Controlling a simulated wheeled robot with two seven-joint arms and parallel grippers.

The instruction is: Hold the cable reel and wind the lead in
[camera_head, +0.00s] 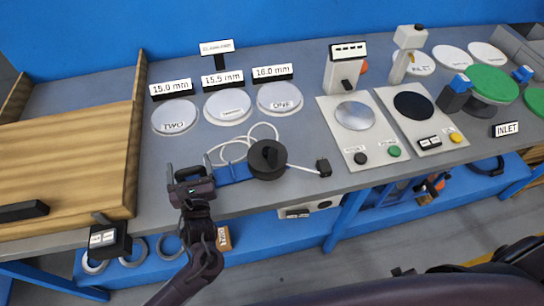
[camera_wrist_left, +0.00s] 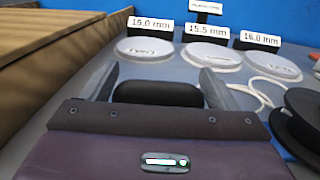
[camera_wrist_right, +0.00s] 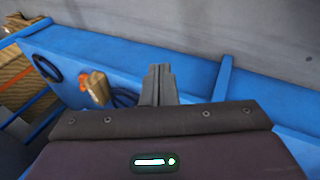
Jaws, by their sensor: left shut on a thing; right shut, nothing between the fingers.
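The cable reel (camera_head: 267,160) is a black drum with a knob on top and a blue arm (camera_head: 234,172) to its left, lying on the grey bench. My left gripper (camera_head: 188,173) is shut on the black grip (camera_wrist_left: 158,93) at the left end of the reel; its fingers stand on both sides of it. The reel's drum shows at the right edge of the left wrist view (camera_wrist_left: 300,125). The white lead (camera_head: 262,127) lies in loose loops behind the reel and runs right to a black plug (camera_head: 323,167). My right gripper (camera_wrist_right: 158,85) is shut and empty, away from the reel.
Three white discs labelled 15.0, 15.5 and 16.0 mm (camera_head: 228,107) lie behind the reel. A panel with a silver disc (camera_head: 355,116) and buttons stands to the right. A wooden tray (camera_head: 70,165) is at left. The bench's front edge is close to the reel.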

